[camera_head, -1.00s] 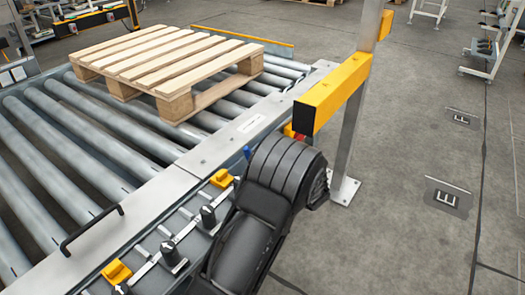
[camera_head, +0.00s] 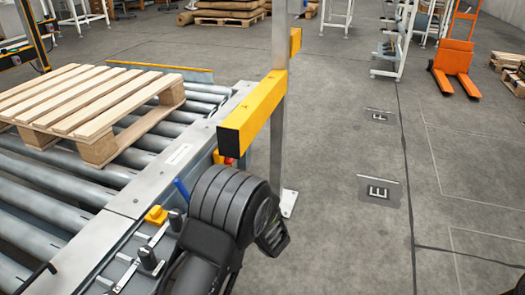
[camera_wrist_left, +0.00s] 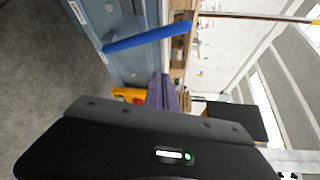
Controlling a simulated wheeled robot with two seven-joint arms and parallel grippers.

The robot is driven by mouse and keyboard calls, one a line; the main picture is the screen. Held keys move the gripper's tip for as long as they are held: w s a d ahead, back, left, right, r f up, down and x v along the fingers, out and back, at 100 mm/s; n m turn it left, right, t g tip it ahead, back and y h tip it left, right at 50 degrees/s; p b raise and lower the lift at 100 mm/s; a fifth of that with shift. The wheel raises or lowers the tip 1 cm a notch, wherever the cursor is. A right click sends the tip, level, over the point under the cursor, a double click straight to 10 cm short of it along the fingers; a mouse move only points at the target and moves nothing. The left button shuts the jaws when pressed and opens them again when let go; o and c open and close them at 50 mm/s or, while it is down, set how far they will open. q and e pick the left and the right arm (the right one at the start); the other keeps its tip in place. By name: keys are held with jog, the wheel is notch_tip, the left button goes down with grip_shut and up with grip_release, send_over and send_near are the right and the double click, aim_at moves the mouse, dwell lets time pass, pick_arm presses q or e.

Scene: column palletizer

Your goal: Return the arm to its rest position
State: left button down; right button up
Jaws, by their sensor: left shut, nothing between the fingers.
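A black arm of mine (camera_head: 230,215) comes in from the bottom of the head view, beside the conveyor's side rail. Its fingertips do not show clearly there. In the left wrist view, my left gripper (camera_wrist_left: 163,92) shows as two dark purplish fingers close together, shut and empty. They point towards the conveyor's grey-blue side panel (camera_wrist_left: 118,35). My right gripper is not in either view.
A wooden pallet (camera_head: 95,100) lies on the roller conveyor (camera_head: 50,205). A yellow beam on a metal post (camera_head: 253,112) stands close behind my arm.

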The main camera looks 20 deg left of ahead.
pick_arm(q)
jog(key=s+d+f+m+g+h, duration=0.1)
jog(key=s+d+f+g+h, duration=0.35)
jog(key=f, duration=0.55)
jog(key=s+d+f+g+h, duration=0.2)
jog(key=s+d+f+h, duration=0.2)
jog(key=s+d+f, duration=0.5)
jog(key=s+d+f+n+h, duration=0.5)
jog(key=s+d+n, duration=0.1)
jog(key=s+d, duration=0.2)
jog(key=s+d+f+n+h, duration=0.5)
jog(key=s+d, duration=0.3)
jog(key=s, duration=0.1)
notch_tip(320, 180, up, 25)
jog(key=p, duration=2.4)
jog(key=shift+d, duration=0.4)
jog(key=shift+f+g, duration=0.1)
jog(key=shift+g, duration=0.15)
